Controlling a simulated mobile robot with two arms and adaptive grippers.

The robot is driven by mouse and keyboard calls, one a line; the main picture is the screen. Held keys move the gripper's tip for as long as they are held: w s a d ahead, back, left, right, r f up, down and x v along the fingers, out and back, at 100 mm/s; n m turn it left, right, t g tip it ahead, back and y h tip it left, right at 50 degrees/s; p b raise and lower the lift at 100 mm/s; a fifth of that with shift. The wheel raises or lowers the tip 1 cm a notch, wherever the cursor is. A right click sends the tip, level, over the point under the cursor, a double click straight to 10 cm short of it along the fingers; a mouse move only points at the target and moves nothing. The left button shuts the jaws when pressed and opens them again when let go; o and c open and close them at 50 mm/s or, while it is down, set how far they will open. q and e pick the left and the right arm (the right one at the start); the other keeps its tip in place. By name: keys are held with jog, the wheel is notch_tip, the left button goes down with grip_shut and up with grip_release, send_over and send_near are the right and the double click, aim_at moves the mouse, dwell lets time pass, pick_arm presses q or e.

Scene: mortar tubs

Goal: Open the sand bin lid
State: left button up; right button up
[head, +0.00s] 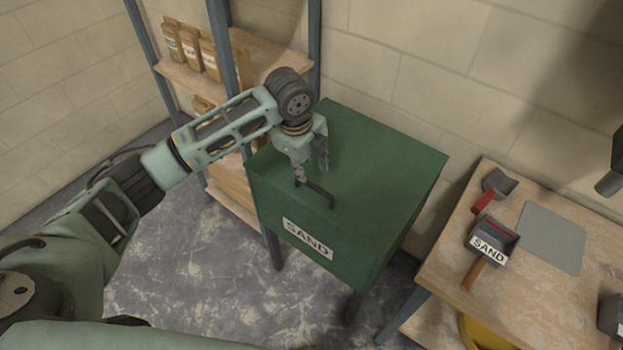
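The sand bin (405,225) is a green box on legs with a white SAND label on its front. Its flat green lid (385,150) is down. A dark bar handle (318,194) is at the lid's front edge. My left gripper (311,176) points down over the handle's left part. Its two fingers look apart, and one is close to the handle's left end. I cannot tell whether either finger touches the handle. My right gripper is not clearly in view.
A wooden table (455,290) at the right holds a scoop with a red handle (482,202), a SAND-labelled scoop (492,240) and a grey plate (550,238). A shelf rack with bags (190,48) is behind left. A dark shape is at the right edge.

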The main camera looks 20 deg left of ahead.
aim_at(312, 185)
pick_arm(q)
jog(key=shift+w+d+f+p, duration=0.15)
jog(key=shift+w+f, duration=0.1)
jog(key=shift+f, duration=1)
jog(key=shift+w+f+p, duration=0.15)
jog(key=shift+w+f, duration=0.1)
jog(key=shift+f, duration=1)
jog(key=shift+w+d+f+p, duration=0.15)
jog(key=shift+w+f, duration=0.1)
jog(key=shift+f, duration=1)
jog(key=shift+a, duration=0.1)
grip_shut()
